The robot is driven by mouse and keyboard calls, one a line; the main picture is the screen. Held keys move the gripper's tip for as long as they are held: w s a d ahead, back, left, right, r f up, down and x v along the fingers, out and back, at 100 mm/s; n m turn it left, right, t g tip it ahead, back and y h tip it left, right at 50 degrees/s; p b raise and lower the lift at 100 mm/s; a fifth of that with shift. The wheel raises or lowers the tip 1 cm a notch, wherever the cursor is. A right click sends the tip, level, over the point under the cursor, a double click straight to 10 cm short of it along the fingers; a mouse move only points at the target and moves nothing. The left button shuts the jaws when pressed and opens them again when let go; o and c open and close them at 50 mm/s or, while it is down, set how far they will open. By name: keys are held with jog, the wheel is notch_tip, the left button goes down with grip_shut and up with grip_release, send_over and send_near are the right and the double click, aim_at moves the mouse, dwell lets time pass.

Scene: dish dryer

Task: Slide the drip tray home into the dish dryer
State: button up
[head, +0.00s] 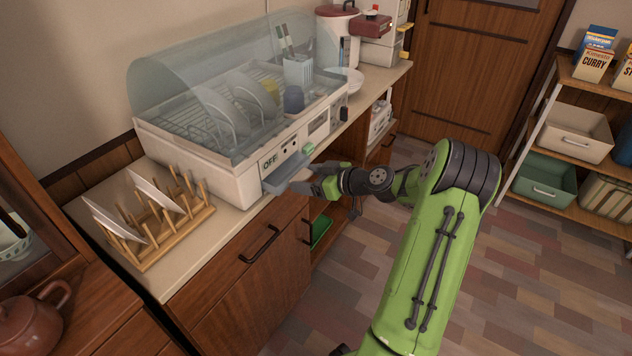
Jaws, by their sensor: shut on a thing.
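The dish dryer (215,177) is a white box with a clear domed lid, standing on the counter. Plates and cups show in its rack under the lid. The grey-blue drip tray (284,179) sticks out of the front face of the dryer, low down, beside the "OFF" label. My gripper (303,183) is at the outer end of the tray and shut on it. The arm comes in from the right. The inner part of the tray is hidden inside the dryer.
A wooden plate rack (150,220) with white plates stands on the counter (90,207) left of the dryer. Cabinet doors with dark handles (259,245) lie below the counter edge. The floor (530,270) at the right is clear up to the shelves.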

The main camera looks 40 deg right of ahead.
aim_at(296, 173)
jog(key=shift+w+a, duration=0.3)
jog(key=shift+w, duration=0.55)
jog(key=shift+w+a, duration=0.3)
jog(key=shift+w, duration=0.55)
jog(key=shift+w+a, duration=0.25)
jog(key=shift+w, duration=0.4)
jog(key=o, duration=1.2)
jog(key=shift+o, duration=0.2)
jog(key=p+v, duration=0.2)
jog(key=v, duration=1.3)
jog(key=shift+s+r+p, duration=0.25)
jog(key=shift+s+p, duration=0.05)
jog(key=shift+p, duration=0.1)
jog(key=shift+a, duration=0.1)
